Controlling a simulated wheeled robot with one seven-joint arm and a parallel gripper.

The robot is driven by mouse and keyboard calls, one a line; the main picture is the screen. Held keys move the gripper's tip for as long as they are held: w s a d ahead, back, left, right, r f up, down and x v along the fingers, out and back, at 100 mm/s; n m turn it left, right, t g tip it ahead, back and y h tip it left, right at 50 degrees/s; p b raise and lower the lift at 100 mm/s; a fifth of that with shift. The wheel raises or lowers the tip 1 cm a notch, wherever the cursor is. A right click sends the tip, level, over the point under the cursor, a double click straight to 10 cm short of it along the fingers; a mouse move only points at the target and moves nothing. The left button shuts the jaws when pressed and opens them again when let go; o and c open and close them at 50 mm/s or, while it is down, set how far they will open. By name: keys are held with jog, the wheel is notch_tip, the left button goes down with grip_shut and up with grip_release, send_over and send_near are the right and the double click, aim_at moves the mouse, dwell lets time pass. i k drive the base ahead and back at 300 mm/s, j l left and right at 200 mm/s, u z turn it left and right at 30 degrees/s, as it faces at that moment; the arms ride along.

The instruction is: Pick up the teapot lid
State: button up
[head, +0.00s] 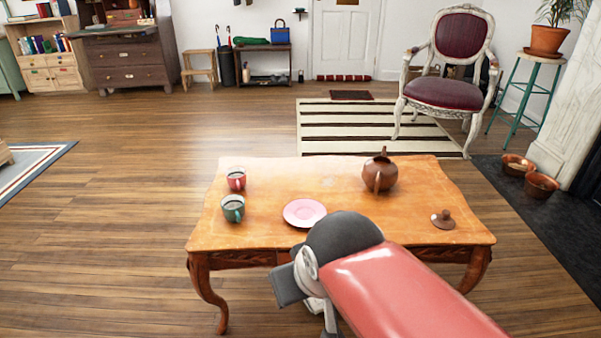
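The teapot lid (443,219), a small brown disc with a knob, lies on the right part of the wooden table (260,205), near its front edge. The brown teapot (380,175) stands farther back on the table, to the left of the lid. My gripper (322,312) shows only in part, low in the head view below the table's front edge, left of the lid and apart from it. My arm hides much of it, and its fingers cannot be made out clearly.
A pink saucer (304,212) lies mid-table. A red mug (236,179) and a green mug (233,208) stand on the left. Behind the table are a striped rug (345,127) and an armchair (448,90). The tabletop around the lid is clear.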

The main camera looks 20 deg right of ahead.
aim_at(442, 220)
jog(key=z, duration=1.7)
